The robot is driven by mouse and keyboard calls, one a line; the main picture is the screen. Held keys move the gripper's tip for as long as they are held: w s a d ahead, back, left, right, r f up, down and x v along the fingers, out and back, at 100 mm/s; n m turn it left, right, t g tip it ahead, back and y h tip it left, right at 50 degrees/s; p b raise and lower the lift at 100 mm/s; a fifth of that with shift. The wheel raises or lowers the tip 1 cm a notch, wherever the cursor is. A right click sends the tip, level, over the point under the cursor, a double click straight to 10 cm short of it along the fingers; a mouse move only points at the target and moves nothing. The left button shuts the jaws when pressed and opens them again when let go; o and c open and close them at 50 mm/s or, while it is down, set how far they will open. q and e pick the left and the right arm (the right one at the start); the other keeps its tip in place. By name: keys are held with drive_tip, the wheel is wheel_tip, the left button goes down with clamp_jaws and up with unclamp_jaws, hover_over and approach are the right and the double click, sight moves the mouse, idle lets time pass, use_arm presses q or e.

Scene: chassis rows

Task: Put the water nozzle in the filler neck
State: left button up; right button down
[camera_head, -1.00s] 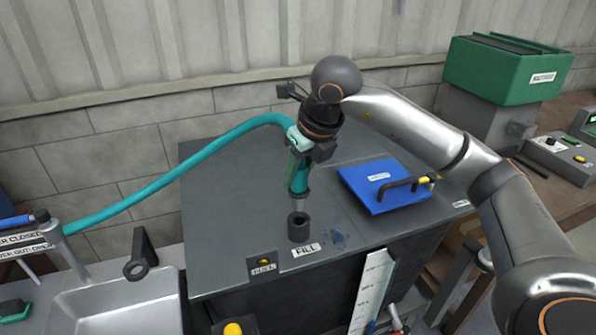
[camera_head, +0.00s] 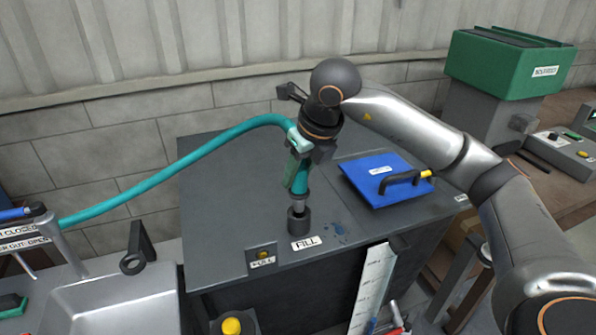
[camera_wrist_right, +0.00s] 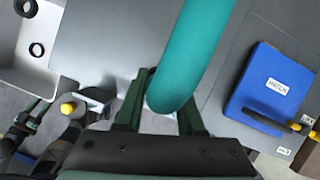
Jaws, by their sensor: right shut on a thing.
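The water nozzle (camera_head: 300,174) is teal with a grey metal tip and hangs from a teal hose (camera_head: 170,181). My right gripper (camera_head: 303,148) is shut on the nozzle and holds it nearly upright. The black filler neck (camera_head: 298,221) stands on the dark tank top beside the FILL label. The nozzle's grey tip meets the neck's mouth and its lower end is hidden in it. How deep it sits I cannot tell. In the right wrist view the teal hose (camera_wrist_right: 195,50) rises between my fingers and hides the neck.
A blue hatch (camera_head: 385,180) with a black handle lies on the tank top (camera_head: 235,205), right of the neck. A sink (camera_head: 125,305) and a dark holder (camera_head: 138,252) are at the left. A green box (camera_head: 500,68) stands at the back right.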

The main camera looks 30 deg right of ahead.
sight(299, 191)
drive_tip(key=shift+f+b, duration=1.45)
drive_tip(key=shift+f, duration=0.4)
drive_tip(key=shift+f+b, duration=0.55)
drive_tip(key=shift+f, duration=0.05)
drive_tip(key=c, duration=0.7)
unclamp_jaws()
drive_tip(key=shift+r, duration=0.1)
drive_tip(key=shift+o, duration=1.3)
drive_tip(key=shift+s+r, duration=0.1)
drive_tip(key=shift+r, duration=0.15)
drive_tip(key=v, duration=1.2)
drive_tip(key=shift+p, duration=0.45)
